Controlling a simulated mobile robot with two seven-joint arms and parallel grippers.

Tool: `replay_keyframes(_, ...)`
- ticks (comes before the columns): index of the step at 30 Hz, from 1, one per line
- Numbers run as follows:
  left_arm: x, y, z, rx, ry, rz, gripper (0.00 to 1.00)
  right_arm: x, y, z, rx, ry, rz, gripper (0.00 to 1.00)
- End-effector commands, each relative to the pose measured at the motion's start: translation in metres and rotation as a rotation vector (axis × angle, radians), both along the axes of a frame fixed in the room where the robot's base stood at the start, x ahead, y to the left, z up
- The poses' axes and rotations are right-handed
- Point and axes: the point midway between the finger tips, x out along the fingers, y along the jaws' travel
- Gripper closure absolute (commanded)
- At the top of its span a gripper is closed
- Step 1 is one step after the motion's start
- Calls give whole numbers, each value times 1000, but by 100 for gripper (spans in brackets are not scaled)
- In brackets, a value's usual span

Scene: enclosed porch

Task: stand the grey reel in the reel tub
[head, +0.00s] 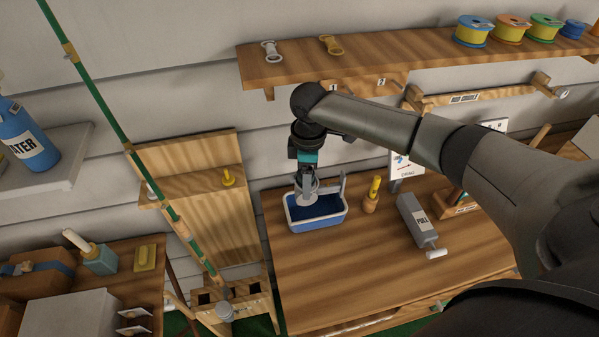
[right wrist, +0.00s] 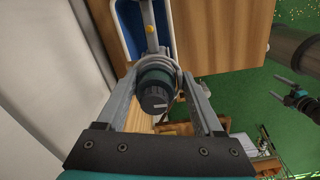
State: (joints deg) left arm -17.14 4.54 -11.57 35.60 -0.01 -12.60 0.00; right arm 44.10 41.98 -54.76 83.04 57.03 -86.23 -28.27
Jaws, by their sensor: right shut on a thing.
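The grey reel (head: 308,197) is between the fingers of my right gripper (head: 306,187), which is shut on it. In the right wrist view the reel (right wrist: 156,66) shows a grey spool and a dark knob facing the camera. The reel tub (head: 318,226) is a white-rimmed box with a blue inside, on the wooden bench. It also shows at the top of the right wrist view (right wrist: 128,30). The reel is at the tub's opening; I cannot tell whether it touches the floor. My left gripper (right wrist: 281,88) shows at the right of the wrist view, open and empty.
A cork-based yellow-handled thing (head: 371,197) and a grey box with a crank (head: 417,220) stand right of the tub. A shelf (head: 300,71) with line spools hangs above. A green rod (head: 125,135) leans at left. The bench front (head: 330,280) is clear.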

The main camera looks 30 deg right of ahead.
Motion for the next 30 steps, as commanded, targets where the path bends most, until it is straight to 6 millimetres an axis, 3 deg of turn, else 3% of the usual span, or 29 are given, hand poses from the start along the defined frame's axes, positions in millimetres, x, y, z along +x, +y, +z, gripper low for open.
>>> replay_keyframes(19, -1, 2, 6, 2, 2, 3, 0, 4, -8, 3, 3, -12, 37, 100)
replay_keyframes(30, -1, 2, -18, 2, 3, 3, 0, 3, -7, -18, 1, -9, 39, 100)
